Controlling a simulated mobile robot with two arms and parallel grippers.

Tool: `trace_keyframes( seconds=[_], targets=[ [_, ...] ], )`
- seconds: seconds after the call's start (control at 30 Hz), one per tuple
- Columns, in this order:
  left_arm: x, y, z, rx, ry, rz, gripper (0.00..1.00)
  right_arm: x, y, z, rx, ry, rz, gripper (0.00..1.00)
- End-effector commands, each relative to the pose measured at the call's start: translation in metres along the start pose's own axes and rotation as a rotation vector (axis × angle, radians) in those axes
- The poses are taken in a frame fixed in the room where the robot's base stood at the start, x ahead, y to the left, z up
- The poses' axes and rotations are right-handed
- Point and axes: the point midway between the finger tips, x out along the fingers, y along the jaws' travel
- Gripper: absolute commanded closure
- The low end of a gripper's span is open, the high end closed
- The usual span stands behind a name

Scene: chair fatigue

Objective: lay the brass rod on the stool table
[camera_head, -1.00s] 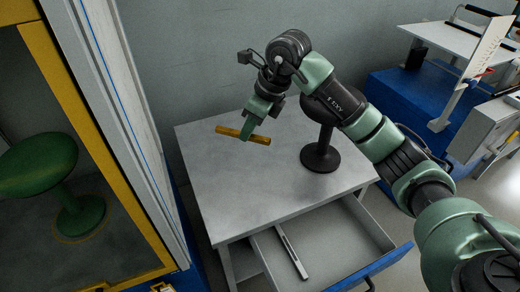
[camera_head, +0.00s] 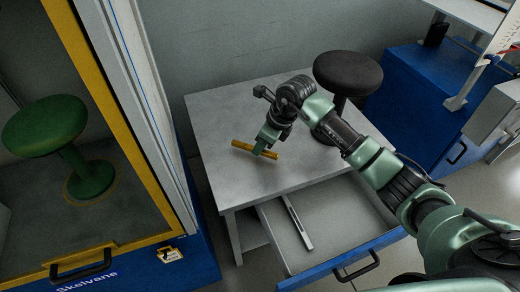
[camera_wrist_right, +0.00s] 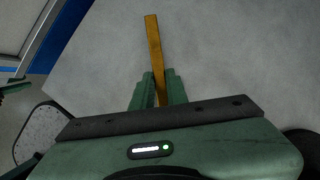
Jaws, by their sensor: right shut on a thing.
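The brass rod (camera_head: 242,146) is a straight yellow-brown bar. My right gripper (camera_head: 259,154) is shut on it, with the rod sticking out on both sides in the head view. In the right wrist view the rod (camera_wrist_right: 153,45) runs up from between the two green fingers (camera_wrist_right: 158,90). The rod is over the left part of the grey stool table (camera_head: 215,110), close to its top. I cannot tell whether it touches the top. My left gripper is in neither view.
A black round stool (camera_head: 348,72) stands on the table's back right part. The table's drawer (camera_head: 340,215) is pulled open with a metal strip (camera_head: 298,222) inside. A yellow-framed cabinet with a green stool (camera_head: 45,125) is at left. Blue cabinets (camera_head: 420,90) stand at right.

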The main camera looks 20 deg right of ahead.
Motion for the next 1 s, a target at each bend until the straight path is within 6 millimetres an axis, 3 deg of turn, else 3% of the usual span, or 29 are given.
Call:
trace_keyframes(
  seconds=[0.1,0.47,0.5,0.57,0.9,1.0],
  targets=[
    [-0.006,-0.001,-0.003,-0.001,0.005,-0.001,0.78,0.014,0.0,-0.005,0.0,-0.003,0.0,1.0],
    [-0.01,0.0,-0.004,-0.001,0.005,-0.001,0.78,0.016,0.0,-0.006,-0.001,-0.003,-0.002,1.0],
    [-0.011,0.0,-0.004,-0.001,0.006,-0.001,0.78,0.016,0.0,-0.007,0.0,-0.001,-0.001,0.75],
    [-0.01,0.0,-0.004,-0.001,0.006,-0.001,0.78,0.016,0.0,-0.007,0.0,-0.001,-0.001,0.64],
    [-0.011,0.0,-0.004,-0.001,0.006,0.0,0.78,0.015,0.0,-0.006,0.0,-0.001,0.0,0.64],
    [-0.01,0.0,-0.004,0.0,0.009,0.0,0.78,0.006,-0.001,-0.005,0.0,-0.003,-0.003,0.64]
  ],
)
